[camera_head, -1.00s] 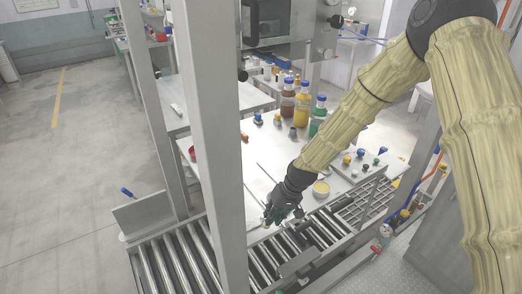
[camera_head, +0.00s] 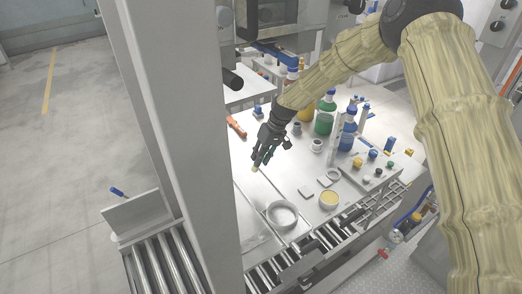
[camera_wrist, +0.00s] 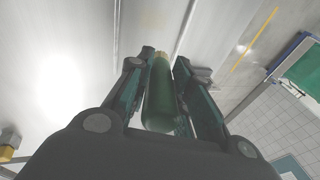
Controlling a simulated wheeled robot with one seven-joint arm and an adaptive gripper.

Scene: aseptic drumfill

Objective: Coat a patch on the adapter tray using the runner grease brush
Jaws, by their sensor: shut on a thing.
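My gripper (camera_head: 262,156) is over the left part of the steel table (camera_head: 240,178), its fingers pointing down. In the wrist view my gripper (camera_wrist: 160,85) is shut on a green-handled tool (camera_wrist: 160,95), which looks like the grease brush, with a pale yellowish tip (camera_wrist: 159,53). The tip also shows small and pale under the fingers in the head view (camera_head: 254,169); I cannot tell whether it touches the surface. A grey board with coloured fittings (camera_head: 369,187), possibly the adapter tray, lies to the right, apart from my gripper.
A round pale dish (camera_head: 282,214) sits near the table's front edge. Roller conveyors (camera_head: 163,258) run along the front. Bottles with blue caps (camera_head: 325,118) stand behind. A thick grey post (camera_head: 178,130) blocks the left side. An orange tool (camera_head: 236,127) lies behind my gripper.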

